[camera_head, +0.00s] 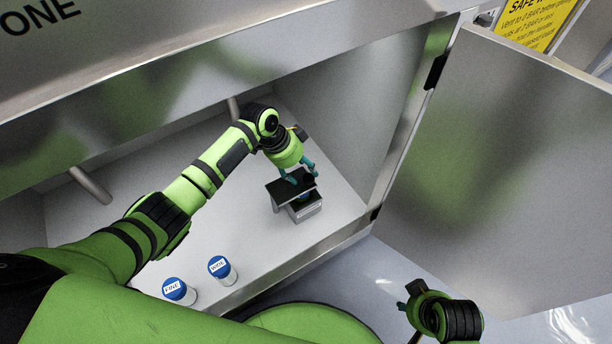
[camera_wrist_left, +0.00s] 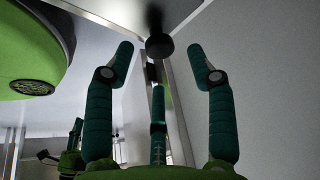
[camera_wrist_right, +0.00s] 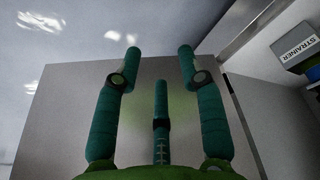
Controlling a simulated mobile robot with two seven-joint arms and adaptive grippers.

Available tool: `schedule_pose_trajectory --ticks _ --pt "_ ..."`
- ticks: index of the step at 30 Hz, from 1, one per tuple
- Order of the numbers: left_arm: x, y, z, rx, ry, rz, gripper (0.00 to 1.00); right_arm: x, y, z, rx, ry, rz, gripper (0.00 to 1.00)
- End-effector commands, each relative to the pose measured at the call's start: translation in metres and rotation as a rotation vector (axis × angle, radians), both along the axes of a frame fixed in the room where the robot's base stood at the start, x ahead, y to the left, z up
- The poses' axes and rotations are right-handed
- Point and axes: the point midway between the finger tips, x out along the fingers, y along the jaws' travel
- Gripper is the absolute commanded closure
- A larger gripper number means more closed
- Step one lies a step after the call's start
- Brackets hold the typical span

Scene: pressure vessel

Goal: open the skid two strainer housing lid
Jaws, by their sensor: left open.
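The strainer housing (camera_head: 305,212) is a small grey box on the cabinet floor. Its dark flat lid (camera_head: 284,190) appears raised and tilted at the box's left, with something bluish showing beneath. The housing, marked STRAINER, also shows in the right wrist view (camera_wrist_right: 294,48). My left gripper (camera_head: 301,174) is open at the lid. In the left wrist view a round black knob (camera_wrist_left: 159,46) lies between and beyond the spread fingertips; I cannot tell whether they touch it. My right gripper (camera_head: 408,296) is open and empty, outside the cabinet near its door.
Two blue-capped containers, marked FINE (camera_head: 176,290) and WIDE (camera_head: 219,267), stand near the cabinet's front edge. The large metal door (camera_head: 500,170) stands open at the right. A yellow safety sign (camera_head: 535,22) is behind it. Lettering ending in ONE (camera_head: 38,15) shows above the cabinet.

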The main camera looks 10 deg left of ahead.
Motion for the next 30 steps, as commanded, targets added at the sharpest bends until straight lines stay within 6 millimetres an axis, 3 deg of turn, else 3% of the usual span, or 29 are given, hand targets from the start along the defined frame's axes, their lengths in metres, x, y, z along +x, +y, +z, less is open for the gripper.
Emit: schedule_pose_trajectory --ticks 3,9,20,23,24,25,30 --pt "0.002 -0.006 -0.017 0.001 0.001 0.0 0.44 -0.001 -0.001 0.014 0.0 -0.012 -0.001 0.6" --pt "0.005 -0.012 -0.03 0.0 0.0 0.001 0.44 -0.004 -0.002 0.033 0.001 -0.022 -0.002 0.6" --pt "0.005 -0.013 -0.033 0.001 -0.002 0.001 0.44 -0.005 -0.002 0.04 0.0 -0.023 -0.004 0.6" --pt "0.005 -0.013 -0.033 0.0 -0.001 0.0 0.76 -0.005 -0.002 0.04 0.0 -0.023 -0.004 0.6" --pt "0.005 -0.013 -0.033 0.0 -0.001 0.0 0.92 -0.005 -0.002 0.04 0.0 -0.023 -0.004 0.6" --pt "0.005 -0.013 -0.033 0.0 -0.001 0.0 1.0 -0.005 -0.002 0.039 0.0 -0.023 -0.004 0.6" --pt "0.005 -0.013 -0.033 0.0 -0.002 -0.001 1.0 -0.005 -0.002 0.04 0.0 -0.024 -0.004 0.6"
